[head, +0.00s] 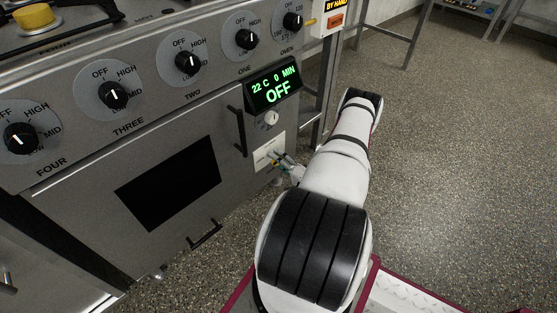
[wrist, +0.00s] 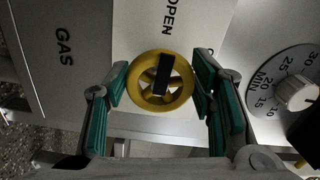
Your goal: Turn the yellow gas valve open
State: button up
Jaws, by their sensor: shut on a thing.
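The yellow gas valve (wrist: 160,100) is a round, spoked wheel with a black bar across its middle. It sits on a pale plate (wrist: 85,50) marked GAS and OPEN, and in the wrist view the bar runs nearly up and down, leaning slightly. My gripper (wrist: 160,82) is shut on the wheel, with a green-padded finger at its left and right edges. In the head view my gripper (head: 284,163) reaches the plate at the lower right of the stove front, and the valve is mostly hidden there.
A white timer knob (wrist: 298,93) with a minute scale sits right of the valve in the wrist view. In the head view the oven door handle (head: 237,131) and the green OFF display (head: 273,87) are close by. Open speckled floor (head: 450,180) lies to the right.

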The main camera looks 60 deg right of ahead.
dwell(0.4)
jog(key=o, duration=1.2)
jog(key=v, duration=1.2)
jog(key=shift+f, duration=0.1)
jog(key=shift+s, duration=0.1)
